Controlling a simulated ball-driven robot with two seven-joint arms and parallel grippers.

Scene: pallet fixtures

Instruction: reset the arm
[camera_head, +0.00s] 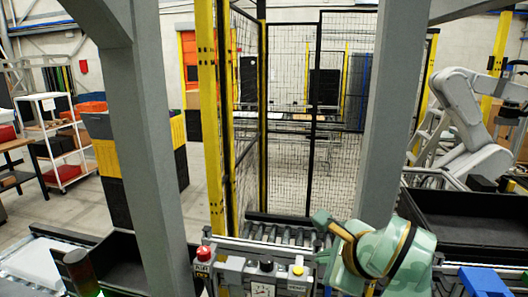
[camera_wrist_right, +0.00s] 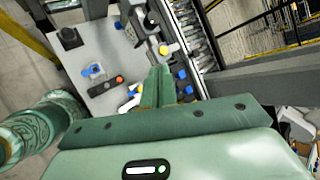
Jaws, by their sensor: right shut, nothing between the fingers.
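My right arm (camera_head: 385,255), pale green with dark and yellow bands, is bent at the lower right of the head view. It is beside the control panel and in front of the roller conveyor. In the right wrist view my right gripper (camera_wrist_right: 160,72) has its green fingers together, with nothing between them. The fingers point toward the fixture with the gauge and buttons, and I cannot tell the exact gap to it. My left gripper does not show in the head view.
A panel with a red button (camera_head: 204,253), a gauge (camera_head: 263,290) and a yellow button (camera_head: 298,270) stands close in front. Grey posts (camera_head: 385,120) rise on both sides. A black bin (camera_head: 470,215) is at right, a blue block (camera_head: 484,281) lower right. A mesh fence (camera_head: 290,160) stands behind.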

